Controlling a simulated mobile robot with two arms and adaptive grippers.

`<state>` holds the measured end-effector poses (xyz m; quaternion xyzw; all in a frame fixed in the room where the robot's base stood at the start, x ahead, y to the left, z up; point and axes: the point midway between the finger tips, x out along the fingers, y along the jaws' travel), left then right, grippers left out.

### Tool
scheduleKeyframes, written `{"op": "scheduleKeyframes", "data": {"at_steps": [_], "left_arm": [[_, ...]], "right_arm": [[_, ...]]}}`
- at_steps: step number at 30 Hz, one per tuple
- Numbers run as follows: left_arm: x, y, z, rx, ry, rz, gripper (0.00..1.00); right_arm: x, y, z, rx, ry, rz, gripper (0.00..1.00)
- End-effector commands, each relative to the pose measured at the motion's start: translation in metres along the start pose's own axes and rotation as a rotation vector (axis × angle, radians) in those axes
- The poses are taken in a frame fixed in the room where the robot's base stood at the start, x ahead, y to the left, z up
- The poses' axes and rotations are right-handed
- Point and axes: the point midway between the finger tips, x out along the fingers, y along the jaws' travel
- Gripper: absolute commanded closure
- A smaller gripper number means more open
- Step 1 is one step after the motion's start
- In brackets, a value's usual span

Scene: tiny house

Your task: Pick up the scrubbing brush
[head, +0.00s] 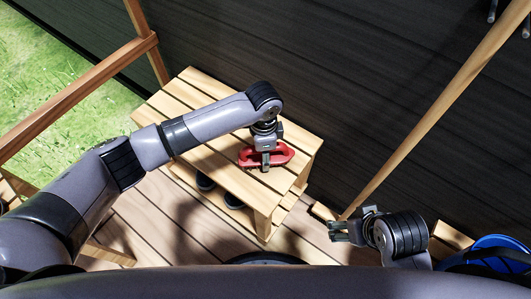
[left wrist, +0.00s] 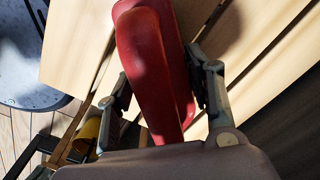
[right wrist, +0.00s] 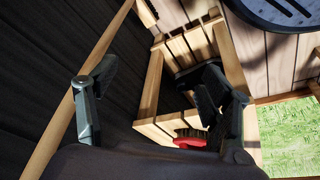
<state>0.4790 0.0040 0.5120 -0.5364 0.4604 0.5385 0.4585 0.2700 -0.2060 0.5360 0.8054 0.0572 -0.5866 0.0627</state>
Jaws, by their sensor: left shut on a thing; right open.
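The scrubbing brush (head: 283,154) is red and lies low over the right end of the slatted wooden bench (head: 190,98). My left gripper (head: 265,163) reaches down over it and is shut on it. In the left wrist view the red brush body (left wrist: 150,70) sits between the two fingers, and its bristles are not visible. The right wrist view also shows the red brush (right wrist: 190,141) at the bench's end. I cannot tell whether it still touches the slats. My right gripper (head: 334,232) is open and empty, apart from the bench to its right.
Dark shoes (head: 206,182) stand under the bench. A blue bucket (head: 496,246) is at the lower right. A slanted wooden post (head: 430,115) stands before the dark wall (head: 350,60). A wooden railing (head: 75,98) borders grass at the left. Floor planks (head: 165,215) are open in front.

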Motion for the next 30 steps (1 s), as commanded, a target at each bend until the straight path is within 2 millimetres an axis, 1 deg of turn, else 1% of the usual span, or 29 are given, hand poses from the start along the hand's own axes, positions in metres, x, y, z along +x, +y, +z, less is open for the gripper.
{"op": "scheduleKeyframes", "data": {"at_steps": [1, 3, 4, 5, 6, 13, 17, 20, 21, 23, 30], "left_arm": [[0.0, 0.0, 0.0, 0.0, 0.0, 0.0, 0.78], [0.0, 0.0, 0.0, 0.0, 0.0, 0.0, 0.83], [0.0, 0.0, 0.0, 0.0, 0.0, 0.0, 0.83], [0.0, 0.0, 0.0, 0.0, 0.0, 0.0, 0.87], [0.0, 0.0, 0.0, 0.0, 0.0, 0.0, 0.88], [-0.004, 0.0, 0.0, 0.0, 0.001, -0.001, 0.88], [-0.016, -0.001, -0.001, 0.0, 0.002, -0.001, 0.88], [-0.034, -0.001, -0.001, 0.001, 0.003, -0.003, 0.88], [-0.039, -0.001, -0.001, 0.0, 0.002, -0.002, 0.88], [-0.052, -0.001, -0.001, 0.0, 0.003, -0.003, 0.88], [-0.115, 0.0, -0.001, 0.001, 0.004, -0.003, 0.88]], "right_arm": [[0.0, 0.0, 0.0, 0.0, 0.0, 0.0, 0.27], [0.0, 0.0, 0.0, 0.0, 0.0, 0.0, 0.27], [0.0, 0.0, 0.0, 0.0, 0.0, 0.0, 0.27], [0.0, 0.0, 0.0, 0.0, 0.0, 0.0, 0.27], [0.0, 0.0, 0.0, 0.0, 0.0, 0.0, 0.27], [-0.001, 0.0, -0.001, 0.0, 0.0, 0.0, 0.27], [-0.004, 0.0, -0.002, 0.0, 0.001, 0.0, 0.27], [-0.006, 0.001, -0.004, 0.0, 0.003, 0.0, 0.27], [-0.002, 0.0, -0.005, 0.0, 0.003, 0.0, 0.27], [0.018, 0.0, -0.005, 0.001, -0.012, -0.003, 0.27], [0.077, -0.004, 0.006, -0.004, -0.045, -0.008, 0.27]]}}
